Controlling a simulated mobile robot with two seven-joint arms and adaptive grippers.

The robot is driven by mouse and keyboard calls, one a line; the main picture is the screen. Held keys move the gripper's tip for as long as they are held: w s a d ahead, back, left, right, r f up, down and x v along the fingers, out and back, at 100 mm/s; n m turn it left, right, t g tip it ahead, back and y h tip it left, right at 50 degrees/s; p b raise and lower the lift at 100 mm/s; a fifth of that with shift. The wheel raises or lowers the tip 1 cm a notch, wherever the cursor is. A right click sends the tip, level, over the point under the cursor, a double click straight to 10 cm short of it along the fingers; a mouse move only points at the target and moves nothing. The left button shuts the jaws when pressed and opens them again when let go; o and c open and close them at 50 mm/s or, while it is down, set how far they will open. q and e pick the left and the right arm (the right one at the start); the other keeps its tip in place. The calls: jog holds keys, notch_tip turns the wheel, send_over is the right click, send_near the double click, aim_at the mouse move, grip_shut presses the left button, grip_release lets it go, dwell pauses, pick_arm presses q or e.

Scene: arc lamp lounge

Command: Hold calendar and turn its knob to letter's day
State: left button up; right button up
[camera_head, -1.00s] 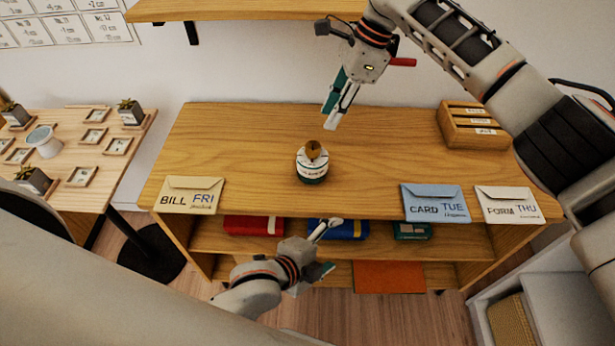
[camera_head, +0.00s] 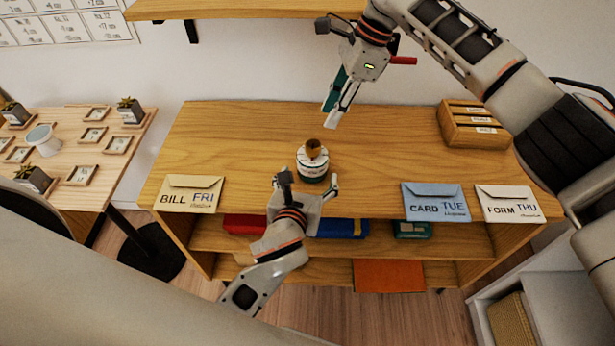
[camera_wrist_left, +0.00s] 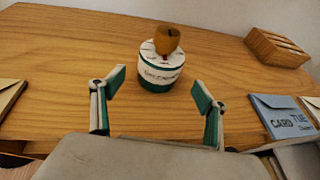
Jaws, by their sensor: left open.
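The calendar (camera_head: 313,166) is a small white and green cylinder standing upright on the wooden cabinet top. Its brown-orange knob (camera_head: 313,148) sits on top. My left gripper (camera_head: 308,181) is open at the cabinet's front edge, just in front of the calendar. In the left wrist view, the calendar (camera_wrist_left: 160,75) stands beyond and between the open fingertips, apart from them. My right gripper (camera_head: 333,112) hangs above and behind the calendar, fingers parted and empty. Letters lie along the front: BILL FRI (camera_head: 190,194), CARD TUE (camera_head: 435,202) and FORM THU (camera_head: 510,204).
A wooden slotted box (camera_head: 475,124) with labels stands at the back right of the cabinet top (camera_head: 230,140). A side table (camera_head: 65,135) with small frames and pots is at the left. The cabinet top around the calendar is clear. A shelf (camera_head: 250,9) is above.

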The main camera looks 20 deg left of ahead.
aim_at(313, 164)
pick_arm(q)
jog(key=shift+x, duration=3.9)
jog(key=shift+s, duration=0.1)
jog(key=c, duration=1.6)
jog(key=shift+o, duration=0.2)
